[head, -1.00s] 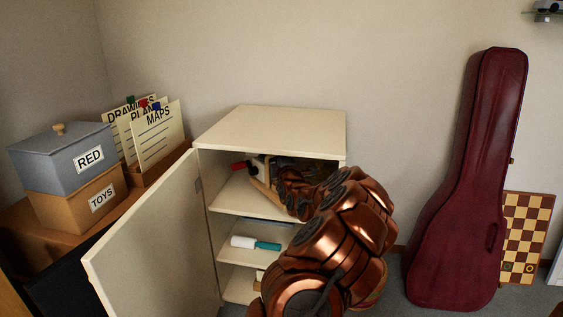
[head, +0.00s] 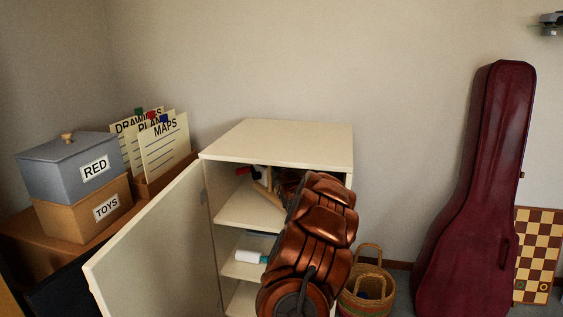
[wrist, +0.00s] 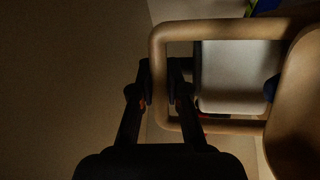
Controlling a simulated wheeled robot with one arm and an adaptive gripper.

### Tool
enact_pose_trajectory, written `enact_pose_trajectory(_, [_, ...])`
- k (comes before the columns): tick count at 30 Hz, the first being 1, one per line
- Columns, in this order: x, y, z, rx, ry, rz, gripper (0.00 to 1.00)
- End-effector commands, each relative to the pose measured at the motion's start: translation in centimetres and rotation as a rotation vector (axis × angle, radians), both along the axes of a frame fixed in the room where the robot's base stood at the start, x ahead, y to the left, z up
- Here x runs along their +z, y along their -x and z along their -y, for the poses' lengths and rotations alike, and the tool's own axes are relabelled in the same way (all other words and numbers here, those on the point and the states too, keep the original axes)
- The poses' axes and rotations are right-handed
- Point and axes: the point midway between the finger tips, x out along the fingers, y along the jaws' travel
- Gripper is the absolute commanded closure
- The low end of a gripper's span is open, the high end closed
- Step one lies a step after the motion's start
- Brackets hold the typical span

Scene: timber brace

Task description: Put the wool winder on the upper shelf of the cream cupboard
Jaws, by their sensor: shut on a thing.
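The cream cupboard (head: 325,143) stands open in the middle of the head view, its door swung out to the left. My arm reaches into its upper compartment and hides much of the opening. My gripper (wrist: 160,88) shows in the wrist view, shut on the left bar of a rounded wooden frame (wrist: 225,29), which I take for the wool winder. A pale block shows within the frame. In the head view a wooden part (head: 268,192) shows above the upper shelf (head: 240,211). Whether the frame rests on the shelf is hidden.
A red-handled item (head: 243,171) lies in the upper compartment. A white and teal roller (head: 250,257) lies on the lower shelf. A wicker basket (head: 366,303) stands right of the cupboard, near a maroon instrument case (head: 480,200). Labelled boxes (head: 75,170) stand at left.

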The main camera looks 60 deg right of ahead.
Motion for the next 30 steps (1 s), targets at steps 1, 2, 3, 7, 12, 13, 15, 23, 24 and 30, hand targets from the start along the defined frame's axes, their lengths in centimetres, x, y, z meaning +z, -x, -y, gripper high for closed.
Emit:
enact_pose_trajectory(1, [-0.4, 0.2, 0.1, -0.001, 0.004, 0.002, 1.0])
enact_pose_trajectory(2, [-0.6, 0.1, 0.1, -0.001, 0.004, 0.002, 1.0])
enact_pose_trajectory(3, [-0.9, 0.1, 0.0, -0.001, 0.004, 0.003, 1.0])
enact_pose_trajectory(7, [-1.8, 0.1, 0.0, 0.0, 0.004, 0.003, 1.0])
enact_pose_trajectory(12, [-2.6, 0.1, 0.0, 0.0, 0.003, 0.002, 1.0])
enact_pose_trajectory(13, [-2.7, 0.1, 0.0, 0.0, 0.003, 0.003, 1.0])
enact_pose_trajectory(15, [-2.8, 0.1, 0.0, -0.001, 0.002, 0.004, 1.0])
enact_pose_trajectory(23, [-3.0, 0.1, 0.0, -0.001, 0.001, 0.002, 1.0])
enact_pose_trajectory(24, [-3.1, 0.1, 0.0, -0.001, -0.001, 0.001, 0.81])
enact_pose_trajectory(30, [-3.1, 0.1, 0.0, -0.001, -0.001, 0.001, 0.6])
